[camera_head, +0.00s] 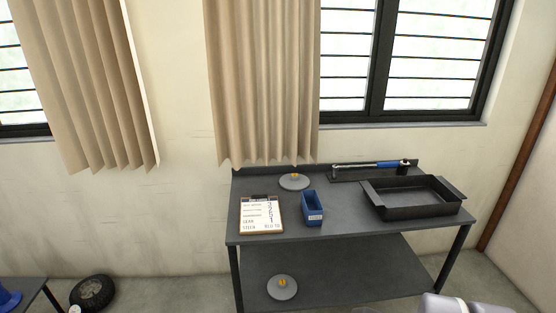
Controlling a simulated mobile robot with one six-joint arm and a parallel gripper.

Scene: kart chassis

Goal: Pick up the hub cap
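Two flat grey discs with a small yellow centre look like hub caps. One hub cap (294,182) lies at the back of the dark workbench top (350,222), just behind a clipboard and a blue bin. The other hub cap (282,287) lies on the bench's lower shelf, toward its left end. Nothing touches either one from above. My gripper is not in view; only pale grey parts, seemingly of my arm, show at the bottom right edge.
The bench top holds a clipboard (261,214), a blue bin (313,208), a black tray (413,196) and a blue-handled wrench (368,165). The lower shelf (350,270) is clear right of its disc. A tyre (92,293) stands on the floor at left.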

